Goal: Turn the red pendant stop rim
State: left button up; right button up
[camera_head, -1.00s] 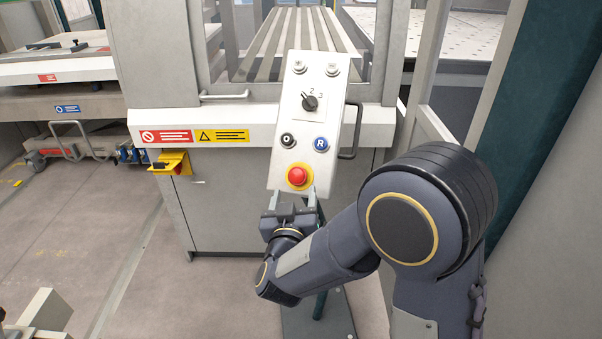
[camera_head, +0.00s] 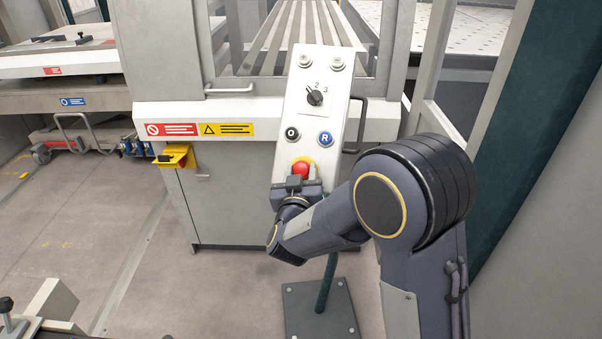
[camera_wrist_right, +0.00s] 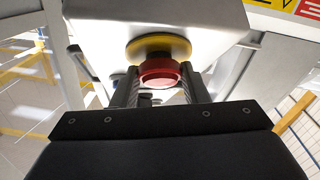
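The red pendant stop (camera_head: 301,169) sits on a yellow collar at the lower end of the white pendant panel (camera_head: 310,112). In the right wrist view the red stop (camera_wrist_right: 160,72) shows below its yellow collar (camera_wrist_right: 158,47). My right gripper (camera_head: 301,173) is at the stop, its fingers on either side of the red rim. In the wrist view the right gripper (camera_wrist_right: 160,84) has its fingers apart, with the rim between their tips. I cannot tell whether both fingers touch the rim. My left gripper is not in view.
Above the stop are a black O button (camera_head: 292,134), a blue R button (camera_head: 325,138) and a black selector (camera_head: 314,97). The pendant stands on a floor plate (camera_head: 320,308). The grey machine cabinet (camera_head: 230,200) is behind it.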

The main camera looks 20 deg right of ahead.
jog(key=c, duration=0.3)
